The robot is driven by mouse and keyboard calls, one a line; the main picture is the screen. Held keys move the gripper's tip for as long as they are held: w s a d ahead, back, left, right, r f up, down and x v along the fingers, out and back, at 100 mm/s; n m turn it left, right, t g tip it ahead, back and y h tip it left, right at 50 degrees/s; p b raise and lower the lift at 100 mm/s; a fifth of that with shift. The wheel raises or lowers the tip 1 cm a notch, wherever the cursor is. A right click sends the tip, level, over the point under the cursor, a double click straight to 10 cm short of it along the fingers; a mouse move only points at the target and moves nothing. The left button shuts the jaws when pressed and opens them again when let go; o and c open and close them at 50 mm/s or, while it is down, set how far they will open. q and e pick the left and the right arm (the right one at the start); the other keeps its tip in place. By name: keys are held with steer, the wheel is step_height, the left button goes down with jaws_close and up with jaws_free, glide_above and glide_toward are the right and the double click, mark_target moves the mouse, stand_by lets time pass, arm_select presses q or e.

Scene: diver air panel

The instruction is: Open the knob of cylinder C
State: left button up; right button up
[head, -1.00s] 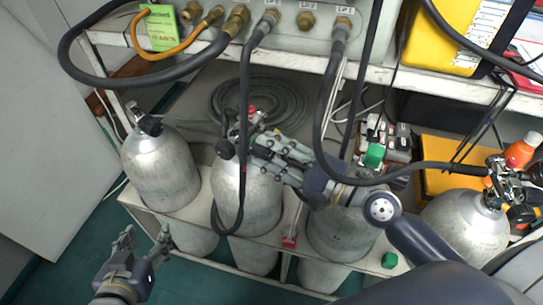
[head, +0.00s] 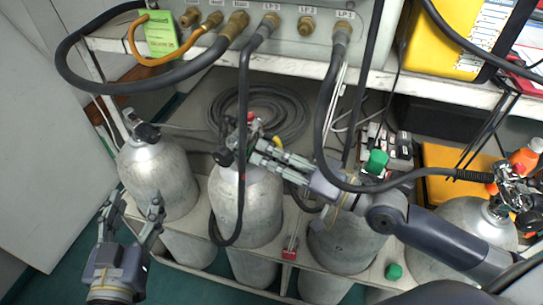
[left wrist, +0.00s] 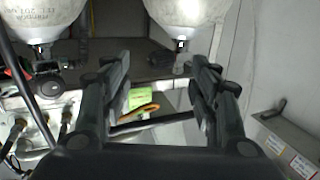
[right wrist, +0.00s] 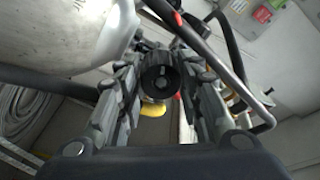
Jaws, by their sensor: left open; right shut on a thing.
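Several grey cylinders stand in a white rack. I cannot read which letter each carries. My right gripper (head: 258,154) reaches from the right to the valve on top of the second cylinder from the left (head: 246,205). In the right wrist view, it is shut on a round black knob (right wrist: 160,79) between its fingers. In the head view the knob is hidden. My left gripper (head: 133,213) is open and empty, in front of the leftmost cylinder (head: 158,180). That cylinder's black valve (head: 146,131) is free. Further cylinders stand at the right, one (head: 345,238) partly behind my right arm.
A panel (head: 300,40) with brass fittings and labelled LP ports is at the back. A black hose (head: 243,100) hangs down past the second cylinder. Another hose (head: 322,130) loops close to my right arm. Coiled hose (head: 285,105) lies behind. The floor at the front left is clear.

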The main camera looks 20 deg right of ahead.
arm_select(q)
steer(key=s+a+f+g+y+p, duration=0.25)
steer(key=s+f+g, duration=0.35)
steer(key=f, duration=0.4)
arm_select(e)
steer(key=n, duration=0.4)
steer(key=shift+r+n, duration=0.1)
steer(key=shift+n, duration=0.2)
steer(key=shift+n+p, duration=0.7)
steer(key=shift+n, duration=0.2)
steer(key=shift+s+n+p, duration=0.1)
steer(key=shift+n+p, duration=0.6)
steer(key=shift+n, duration=0.2)
arm_select(q)
steer(key=s+a+f+g, duration=0.2)
steer(key=s+g, duration=0.1)
steer(key=s, duration=0.3)
steer(key=s+a+f+g+y+p, duration=0.1)
steer(key=s+a+f+g, duration=0.1)
steer(key=s+g, duration=0.2)
steer(key=shift+s+a+f+n+g, duration=0.25)
steer(key=shift+s+f+n+g, duration=0.1)
steer(key=shift+s, duration=0.5)
arm_select(e)
steer(key=shift+n, duration=0.8)
steer(key=o, duration=1.1)
steer(key=shift+c, duration=0.2)
